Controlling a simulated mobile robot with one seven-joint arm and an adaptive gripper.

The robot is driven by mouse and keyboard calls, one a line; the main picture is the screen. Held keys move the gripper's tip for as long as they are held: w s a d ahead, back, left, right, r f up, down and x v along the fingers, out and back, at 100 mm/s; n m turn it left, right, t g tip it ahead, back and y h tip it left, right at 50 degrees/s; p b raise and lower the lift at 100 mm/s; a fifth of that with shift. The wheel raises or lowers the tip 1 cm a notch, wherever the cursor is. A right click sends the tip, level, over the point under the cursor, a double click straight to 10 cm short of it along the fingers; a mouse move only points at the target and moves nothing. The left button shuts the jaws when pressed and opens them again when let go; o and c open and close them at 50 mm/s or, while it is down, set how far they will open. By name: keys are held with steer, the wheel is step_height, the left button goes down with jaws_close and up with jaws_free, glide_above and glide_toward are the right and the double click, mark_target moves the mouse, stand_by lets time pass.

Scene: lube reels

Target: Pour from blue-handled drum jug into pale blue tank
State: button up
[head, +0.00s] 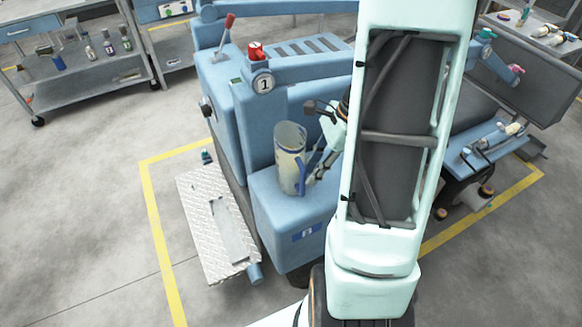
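A tall clear jug (290,158) with yellowish contents and a blue handle (301,176) is upright over the low front ledge of the pale blue machine. I cannot tell whether its base rests on the ledge. My gripper (313,176) is at the handle side, right of the jug, with its dark fingers at the handle. My pale green arm partly hides it, so I cannot tell whether the fingers are closed on the handle. The pale blue tank (230,125) stands behind and left of the jug. It has a red cap (256,51) and a round tag marked 1 (264,83) on top.
A silver tread-plate step (190,205) lies left of the machine. A red-knobbed lever (229,21) rises at its back. A grey shelf cart (75,85) with bottles stands at the back left. More equipment (500,135) is on the right.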

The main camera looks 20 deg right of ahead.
mark_target(302, 185)
steer(key=x, duration=0.6)
steer(key=shift+a+f, duration=0.15)
steer(key=shift+f, duration=0.05)
steer(key=shift+c, duration=0.5)
jaws_close()
steer(key=shift+w+r, duration=0.1)
